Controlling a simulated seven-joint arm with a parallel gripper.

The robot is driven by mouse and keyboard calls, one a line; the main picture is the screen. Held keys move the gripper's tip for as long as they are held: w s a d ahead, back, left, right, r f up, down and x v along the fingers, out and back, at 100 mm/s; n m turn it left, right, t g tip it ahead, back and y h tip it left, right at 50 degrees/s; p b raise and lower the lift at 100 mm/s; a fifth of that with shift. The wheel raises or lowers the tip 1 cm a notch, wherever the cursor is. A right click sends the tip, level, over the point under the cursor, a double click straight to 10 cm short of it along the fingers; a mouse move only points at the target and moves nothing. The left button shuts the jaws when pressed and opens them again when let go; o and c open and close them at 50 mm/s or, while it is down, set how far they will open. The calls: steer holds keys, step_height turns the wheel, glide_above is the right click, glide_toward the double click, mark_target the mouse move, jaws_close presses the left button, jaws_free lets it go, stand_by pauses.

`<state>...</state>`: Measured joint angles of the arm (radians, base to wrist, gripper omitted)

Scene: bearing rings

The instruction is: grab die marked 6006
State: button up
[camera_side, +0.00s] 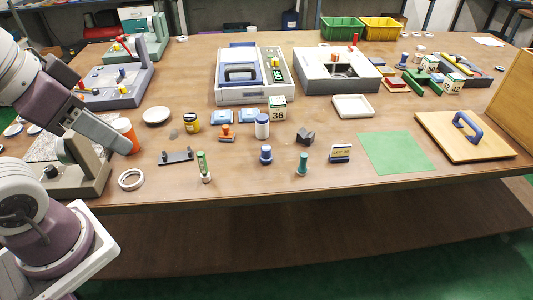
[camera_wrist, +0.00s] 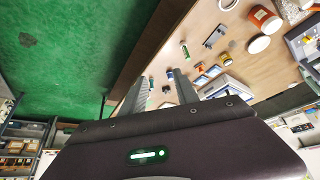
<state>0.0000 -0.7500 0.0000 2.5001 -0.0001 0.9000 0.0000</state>
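I cannot read the marking 6006 on anything. Several small handled pieces that could be dies stand on the table: a tall green-handled one (camera_side: 202,165), a blue one (camera_side: 266,155), a shorter green one (camera_side: 302,164) and an orange-handled one (camera_side: 226,133). A green-handled piece also shows in the wrist view (camera_wrist: 185,50). My gripper (camera_side: 124,148) is at the left of the table in the side view, in front of an orange cup (camera_side: 124,127), left of these pieces. In the wrist view my gripper (camera_wrist: 160,77) has its two fingers apart with nothing held between them.
A pale ring (camera_side: 131,180) lies near the front edge, beside a dark rack (camera_side: 176,156). A dark block (camera_side: 306,137), a small sign (camera_side: 341,152) and a white-capped bottle (camera_side: 262,126) stand nearby. A green mat (camera_side: 395,153) is bare. Larger machines (camera_side: 248,73) stand behind.

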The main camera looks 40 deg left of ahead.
steer(key=o, duration=0.4)
steer(key=shift+c, duration=0.2)
steer(key=t, duration=0.6)
glide_above(269, 147)
steer(key=s, duration=0.3)
step_height(269, 147, down, 22)
steer(key=shift+t, duration=0.9)
steer(key=f, duration=0.2)
steer(key=s+f, duration=0.1)
steer(key=f, duration=0.5)
steer(key=shift+s+a, duration=0.2)
steer(key=shift+s, duration=0.05)
steer(key=x, duration=0.6)
steer(key=shift+w+a+r, duration=0.1)
steer(key=shift+w+r, duration=0.1)
steer(key=shift+w, duration=0.35)
